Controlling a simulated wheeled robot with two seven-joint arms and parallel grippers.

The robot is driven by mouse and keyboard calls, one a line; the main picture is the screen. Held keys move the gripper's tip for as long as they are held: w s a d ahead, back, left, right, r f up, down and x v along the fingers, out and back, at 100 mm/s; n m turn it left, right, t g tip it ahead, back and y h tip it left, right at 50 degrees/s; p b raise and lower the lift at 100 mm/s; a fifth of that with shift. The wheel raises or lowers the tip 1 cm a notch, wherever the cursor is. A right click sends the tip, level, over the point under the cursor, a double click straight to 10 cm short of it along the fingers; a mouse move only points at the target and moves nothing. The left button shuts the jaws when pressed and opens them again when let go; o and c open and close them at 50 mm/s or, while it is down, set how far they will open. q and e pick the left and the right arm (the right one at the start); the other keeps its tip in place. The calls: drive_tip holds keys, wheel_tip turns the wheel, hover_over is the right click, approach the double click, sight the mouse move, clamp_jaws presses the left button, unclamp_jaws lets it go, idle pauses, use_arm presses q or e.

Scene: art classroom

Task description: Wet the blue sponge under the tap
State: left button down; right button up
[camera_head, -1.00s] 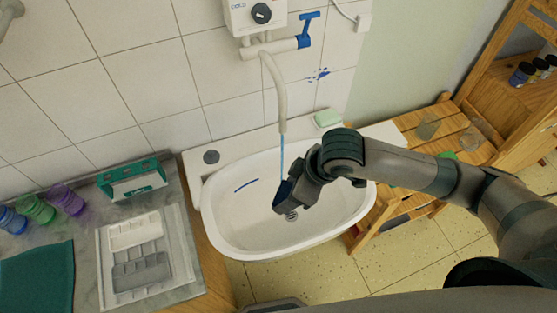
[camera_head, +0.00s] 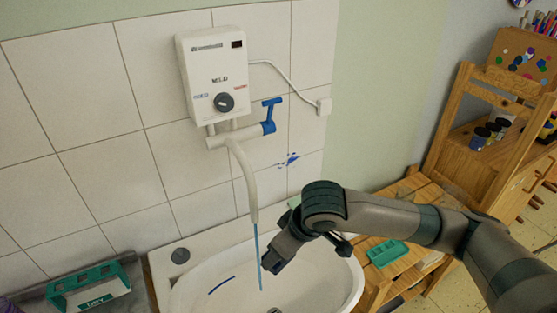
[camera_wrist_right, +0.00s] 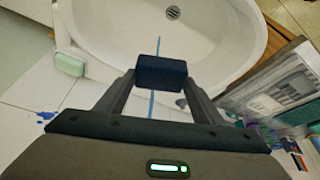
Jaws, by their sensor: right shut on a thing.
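The blue sponge (camera_wrist_right: 161,73) is a dark blue block in the right wrist view, between my right gripper's fingers. My right gripper (camera_head: 272,262) is shut on it, above the white sink (camera_head: 205,285). The tap spout (camera_head: 243,180) points down, and a thin blue water stream (camera_head: 258,250) runs from it, close beside the gripper. In the right wrist view the stream (camera_wrist_right: 157,46) shows on both sides of the sponge; I cannot tell whether it touches it. The blue tap lever (camera_head: 270,116) is at the upper right of the spout. My left gripper is not in view.
A white water heater (camera_head: 210,75) hangs on the tiled wall above the tap. A green soap bar (camera_wrist_right: 70,64) lies on the sink ledge. A teal holder marked DRY (camera_head: 90,290) stands at lower left. A wooden stool with a green tray (camera_head: 388,252) is at right.

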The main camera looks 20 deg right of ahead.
use_arm(q)
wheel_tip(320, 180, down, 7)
drive_tip(key=b, duration=0.5)
use_arm(e)
drive_tip(key=w+d+r+m+h, duration=0.2)
drive_tip(key=w+d+r+m, duration=0.1)
drive_tip(key=w+d+m, duration=0.2)
drive_tip(key=shift+w+d+r+m, duration=0.2)
drive_tip(key=shift+d+r+m, duration=0.2)
drive_tip(key=shift+m, duration=0.2)
